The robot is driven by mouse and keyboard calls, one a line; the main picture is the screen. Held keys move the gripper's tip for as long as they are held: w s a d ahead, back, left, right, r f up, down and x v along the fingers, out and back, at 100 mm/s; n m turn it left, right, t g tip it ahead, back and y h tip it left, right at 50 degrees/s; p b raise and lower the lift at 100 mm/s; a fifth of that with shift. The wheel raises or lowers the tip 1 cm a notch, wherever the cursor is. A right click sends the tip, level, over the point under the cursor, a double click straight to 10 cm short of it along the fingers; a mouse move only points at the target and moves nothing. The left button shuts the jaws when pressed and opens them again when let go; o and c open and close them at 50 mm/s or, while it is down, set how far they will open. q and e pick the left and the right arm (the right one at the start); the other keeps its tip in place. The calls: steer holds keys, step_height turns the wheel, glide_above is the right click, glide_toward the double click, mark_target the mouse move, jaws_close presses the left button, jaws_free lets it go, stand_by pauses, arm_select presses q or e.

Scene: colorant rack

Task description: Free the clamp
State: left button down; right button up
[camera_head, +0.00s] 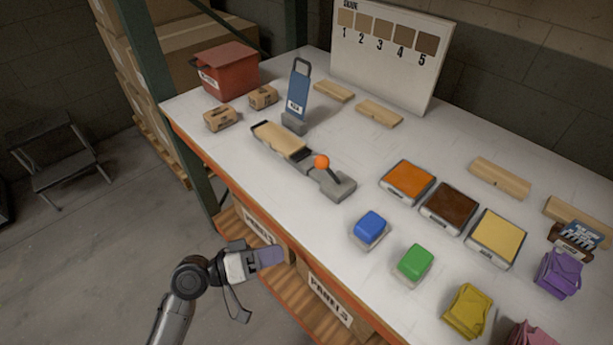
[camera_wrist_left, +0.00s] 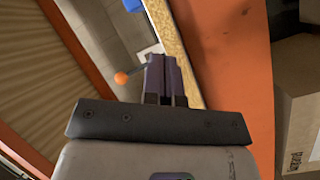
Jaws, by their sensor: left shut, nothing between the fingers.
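The clamp (camera_head: 336,184) is a grey block with a dark lever topped by an orange ball (camera_head: 322,162). It stands on the white table at the near end of a wooden panel (camera_head: 280,139) lying in a dark holder. The lever leans toward the panel side. In the left wrist view the orange ball (camera_wrist_left: 121,78) shows beyond the fingers. My left gripper (camera_head: 272,258) is shut and empty, in front of the table's front edge and apart from the clamp. In the left wrist view its fingers (camera_wrist_left: 162,75) are together. My right gripper is not in view.
A blue upright tool (camera_head: 298,91) stands behind the panel. Blue (camera_head: 370,228) and green (camera_head: 415,262) blocks sit to the clamp's right, with colour trays behind. The orange table edge (camera_head: 241,197) and a lower shelf holding panel boxes (camera_head: 331,299) lie near my gripper.

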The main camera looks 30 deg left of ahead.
arm_select(q)
steer(key=w+a+r+n+t, duration=0.1)
steer(key=a+r+n+t, duration=0.3)
steer(key=n, duration=0.5)
step_height(320, 180, up, 3)
steer(key=t, duration=0.3)
steer(key=shift+w+a+f+n+t+y, duration=0.15)
steer(key=shift+w+a+n+t+y, duration=0.15)
steer(key=shift+a+y, duration=0.1)
steer(key=p, duration=0.4)
glide_toward(316, 166)
steer(key=x, duration=0.5)
steer(key=shift+w+d, duration=0.1)
steer(key=shift+w, duration=0.15)
steer(key=shift+x, duration=1)
